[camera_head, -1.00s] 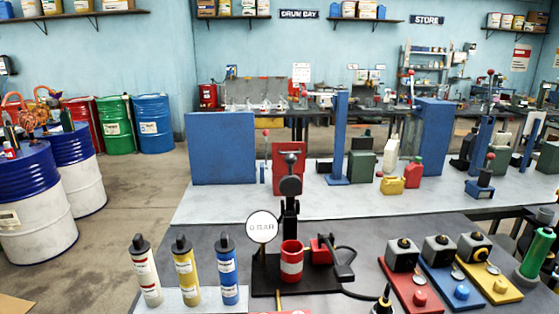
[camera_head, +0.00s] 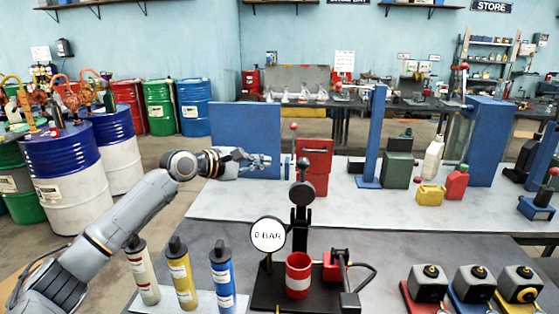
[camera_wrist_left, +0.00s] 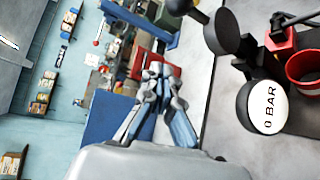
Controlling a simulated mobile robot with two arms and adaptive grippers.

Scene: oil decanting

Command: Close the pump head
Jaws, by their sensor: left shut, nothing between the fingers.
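A black base plate (camera_head: 270,295) on the near grey bench carries a black post with a round black head (camera_head: 303,195), a white dial (camera_head: 268,235) reading 0 BAR, a red and white cup (camera_head: 298,275) and a red block (camera_head: 332,266). I cannot tell for certain which part is the pump head. My left gripper (camera_head: 266,161) is shut and empty, above the benches, left of the round head and apart from it. In the left wrist view its fingers (camera_wrist_left: 158,72) meet; the round head (camera_wrist_left: 228,32) and the dial (camera_wrist_left: 262,107) are to the right.
White, yellow and blue tubes (camera_head: 180,272) stand at the near bench's left. Dark blocks on coloured plates (camera_head: 470,285) are at the right. On the bench behind are a blue panel (camera_head: 246,140), a red panel (camera_head: 315,165), a yellow can (camera_head: 430,194) and a red can (camera_head: 456,182).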

